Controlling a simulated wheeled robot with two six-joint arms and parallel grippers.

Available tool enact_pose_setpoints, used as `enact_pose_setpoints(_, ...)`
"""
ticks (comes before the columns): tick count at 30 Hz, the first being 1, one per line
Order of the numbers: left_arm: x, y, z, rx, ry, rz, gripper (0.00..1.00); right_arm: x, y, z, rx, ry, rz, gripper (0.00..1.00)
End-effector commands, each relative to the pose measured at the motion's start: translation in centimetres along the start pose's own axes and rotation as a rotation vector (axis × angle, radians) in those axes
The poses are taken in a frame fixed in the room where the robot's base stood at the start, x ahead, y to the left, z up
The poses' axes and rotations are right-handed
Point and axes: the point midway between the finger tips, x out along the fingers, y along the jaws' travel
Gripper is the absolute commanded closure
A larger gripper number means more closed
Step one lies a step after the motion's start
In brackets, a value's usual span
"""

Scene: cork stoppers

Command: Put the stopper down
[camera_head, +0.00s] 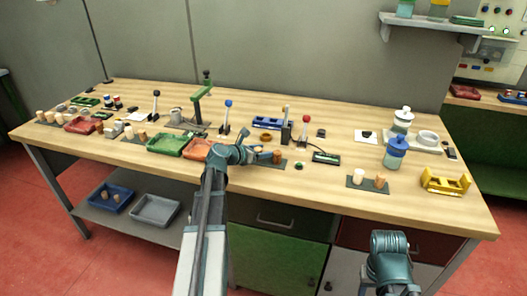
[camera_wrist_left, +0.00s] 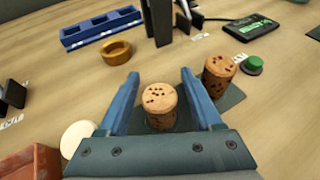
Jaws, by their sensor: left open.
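In the left wrist view, a speckled brown cork stopper (camera_wrist_left: 159,108) stands upright between the fingers of my left gripper (camera_wrist_left: 160,85). The fingers are open, with visible gaps on both sides of the stopper. Its foot is partly hidden by the gripper body, and it appears to stand on a small dark mat (camera_wrist_left: 235,98). A second cork stopper (camera_wrist_left: 219,75) stands on the same mat, just outside the right finger. In the head view my left gripper (camera_head: 262,155) is low over the table, with a cork (camera_head: 277,157) beside its tip.
A green button (camera_wrist_left: 252,65) sits beyond the second cork. A brown ring (camera_wrist_left: 115,52) and a blue slotted rack (camera_wrist_left: 100,27) lie farther back. A reddish tray (camera_wrist_left: 30,160) is at lower left, near a pale disc (camera_wrist_left: 78,138). Levers stand behind the gripper.

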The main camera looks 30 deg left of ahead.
Motion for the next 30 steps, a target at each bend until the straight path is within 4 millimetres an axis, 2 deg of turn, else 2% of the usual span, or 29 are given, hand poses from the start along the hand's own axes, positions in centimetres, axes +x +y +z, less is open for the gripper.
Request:
enact_pose_setpoints(3, -0.2, 0.0, 0.6, 0.0, 0.0, 0.0, 0.33, -0.7, 0.1, 0.0, 0.0, 0.0, 0.0, 0.5)
enact_pose_setpoints(5, -1.2, -0.1, 0.5, 0.0, 0.0, 0.002, 0.33, -0.9, 0.1, 0.1, 0.0, 0.0, 0.0, 0.5)
enact_pose_setpoints(12, -6.3, -0.2, 0.6, -0.001, 0.0, 0.003, 0.33, -3.0, 0.3, 0.2, 0.0, 0.0, 0.0, 0.5)
enact_pose_setpoints(18, -9.8, -0.1, 0.5, -0.001, 0.0, 0.003, 0.33, -4.2, 0.4, 0.2, 0.0, 0.0, 0.0, 0.5)
enact_pose_setpoints(24, -11.8, 0.0, 0.4, -0.001, 0.0, 0.002, 0.33, -4.8, 0.5, 0.3, 0.001, 0.0, 0.0, 0.5)
enact_pose_setpoints(30, -12.2, 0.0, 0.3, 0.0, 0.0, -0.001, 0.33, -4.9, 0.5, 0.3, 0.001, 0.0, 0.0, 0.5)
